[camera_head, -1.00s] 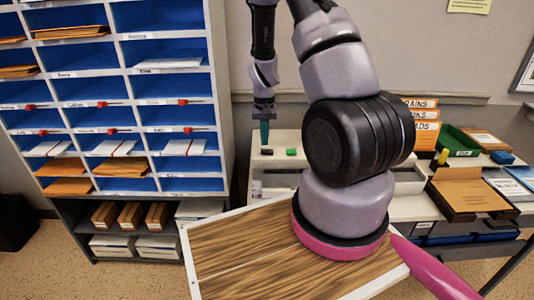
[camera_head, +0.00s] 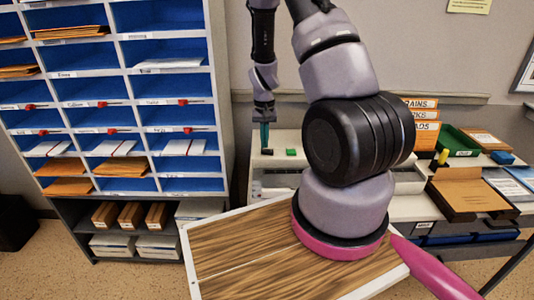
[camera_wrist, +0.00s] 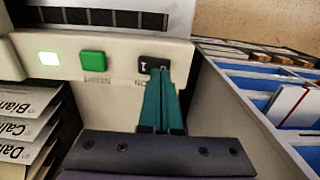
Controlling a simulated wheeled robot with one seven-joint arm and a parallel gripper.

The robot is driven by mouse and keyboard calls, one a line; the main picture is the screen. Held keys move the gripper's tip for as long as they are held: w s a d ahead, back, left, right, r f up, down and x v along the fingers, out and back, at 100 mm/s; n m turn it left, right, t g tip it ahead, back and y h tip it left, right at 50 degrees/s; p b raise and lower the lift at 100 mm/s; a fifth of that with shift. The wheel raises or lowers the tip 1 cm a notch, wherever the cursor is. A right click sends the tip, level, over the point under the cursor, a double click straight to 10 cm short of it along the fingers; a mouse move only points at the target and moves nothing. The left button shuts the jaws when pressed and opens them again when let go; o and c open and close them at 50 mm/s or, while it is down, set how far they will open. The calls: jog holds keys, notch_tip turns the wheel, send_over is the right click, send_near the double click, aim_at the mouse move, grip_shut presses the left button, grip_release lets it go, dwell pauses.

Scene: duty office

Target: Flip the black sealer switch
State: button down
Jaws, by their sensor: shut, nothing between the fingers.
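The black sealer switch (camera_wrist: 146,66) sits at the right end of the sealer's pale front panel in the wrist view. A white "I" mark shows on its left part; my fingertips cover some of its right part. It also shows as a small dark block in the head view (camera_head: 267,151). My gripper (camera_wrist: 163,73) is shut and empty, its teal fingertips at the switch's face; I cannot tell whether they press on it. In the head view my gripper (camera_head: 264,146) points down just above the switch. The pale sealer (camera_wrist: 115,100) carries the switch.
A green button (camera_wrist: 93,65) and a lit green lamp (camera_wrist: 49,58) sit left of the switch. Labelled envelopes (camera_wrist: 25,125) stand at the lower left. A blue-lined pigeonhole rack (camera_head: 217,80) stands close to the left of my gripper in the head view.

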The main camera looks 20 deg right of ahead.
aim_at(265, 150)
jog(key=shift+f, duration=0.7)
dwell(0.3)
jog(key=shift+r, duration=3.5)
